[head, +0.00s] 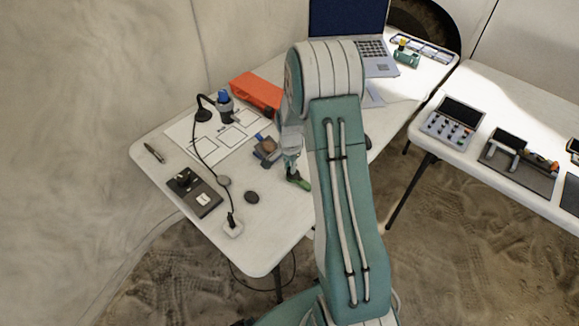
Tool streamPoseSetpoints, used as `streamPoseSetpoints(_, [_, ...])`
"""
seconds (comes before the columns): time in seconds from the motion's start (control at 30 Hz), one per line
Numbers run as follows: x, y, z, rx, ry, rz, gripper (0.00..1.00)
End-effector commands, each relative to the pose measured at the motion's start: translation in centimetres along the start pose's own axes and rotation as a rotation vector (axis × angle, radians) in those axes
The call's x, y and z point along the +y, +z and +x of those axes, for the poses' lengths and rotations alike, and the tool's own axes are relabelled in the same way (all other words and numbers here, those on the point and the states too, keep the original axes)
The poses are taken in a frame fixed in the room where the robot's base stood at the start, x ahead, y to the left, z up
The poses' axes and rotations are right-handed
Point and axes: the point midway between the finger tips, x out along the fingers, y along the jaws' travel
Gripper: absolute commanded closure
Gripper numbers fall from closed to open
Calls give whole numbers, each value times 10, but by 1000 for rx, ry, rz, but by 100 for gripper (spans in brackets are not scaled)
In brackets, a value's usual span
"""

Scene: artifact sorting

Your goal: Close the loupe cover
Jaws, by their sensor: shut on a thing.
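My gripper (292,172) is low over the right part of the white table, mostly hidden by my arm. It is shut on a small green thing (301,183) with a dark end, close to the table top; I cannot tell whether it touches the table. Just left of the gripper is a small grey-blue holder (262,158) with a brown round piece (268,146) on it. A small black round object (251,197) lies on the table nearer the front. I cannot tell for certain which of these is the loupe or its cover.
A black box (207,199), a pen (154,152), a cabled stand lamp (204,113), a blue-topped dark cylinder (224,97) and an orange case (255,92) surround a marked white sheet (195,152). A laptop (346,22) stands behind. The table's front corner is mostly clear.

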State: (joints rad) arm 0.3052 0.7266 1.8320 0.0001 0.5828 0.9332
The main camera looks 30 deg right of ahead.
Motion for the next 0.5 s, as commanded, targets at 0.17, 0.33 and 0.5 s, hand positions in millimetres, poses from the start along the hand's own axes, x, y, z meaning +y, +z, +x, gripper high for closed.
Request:
streamPoseSetpoints(0.17, [1,1,2,-2,3,0,100])
streamPoseSetpoints(0.33, [1,1,2,-2,3,0,55])
streamPoseSetpoints(0.5, [1,0,1,-1,1,-1,46])
